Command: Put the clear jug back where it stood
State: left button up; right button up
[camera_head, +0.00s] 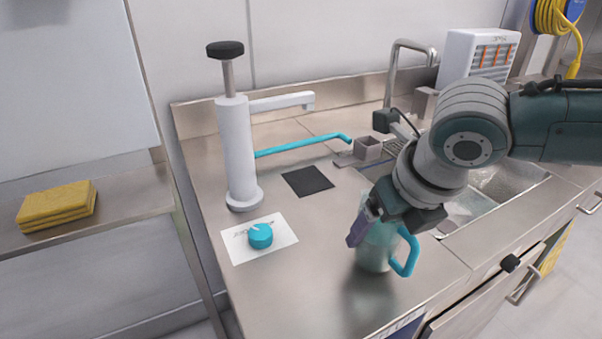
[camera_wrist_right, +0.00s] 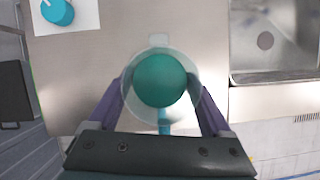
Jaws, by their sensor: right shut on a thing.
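The clear jug (camera_head: 377,252), with a teal handle (camera_head: 408,254) and green-teal contents or base, is upright over the front part of the steel counter. My right gripper (camera_head: 368,226) is shut on it from above. In the right wrist view, the purple fingers (camera_wrist_right: 160,103) press on both sides of the round jug (camera_wrist_right: 161,80), and the handle points toward the gripper's palm. I cannot tell whether the jug's bottom touches the counter. A black square mat (camera_head: 307,181) lies bare farther back on the counter. My left gripper is not in view.
A white pump (camera_head: 237,155) with a black knob and teal tube (camera_head: 300,146) stands left. Before it, a white card (camera_head: 280,229) bears a teal cap (camera_head: 260,236). The sink (camera_head: 505,185) is right, a small grey box (camera_head: 368,148) behind. The counter between card and jug is clear.

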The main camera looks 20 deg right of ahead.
jog(key=shift+f, duration=0.2)
jog(key=o, duration=1.6)
jog(key=shift+f, duration=0.1)
jog(key=shift+c, duration=0.2)
jog(key=shift+r, duration=0.5)
jog(key=p+v, duration=0.3)
jog(key=v, duration=0.8)
jog(key=s+a+f+m+y, duration=0.25)
jog(key=s+a+m, duration=0.55)
jog(key=a+m, duration=0.65)
jog(key=s+d+f+m+h, duration=0.2)
jog(key=s+d+m, duration=0.7)
jog(key=m, duration=1)
notch_tip(320, 180, up, 41)
jog(key=p, duration=4.1)
jog(key=shift+w+g, duration=0.2)
jog(key=shift+g, duration=0.2)
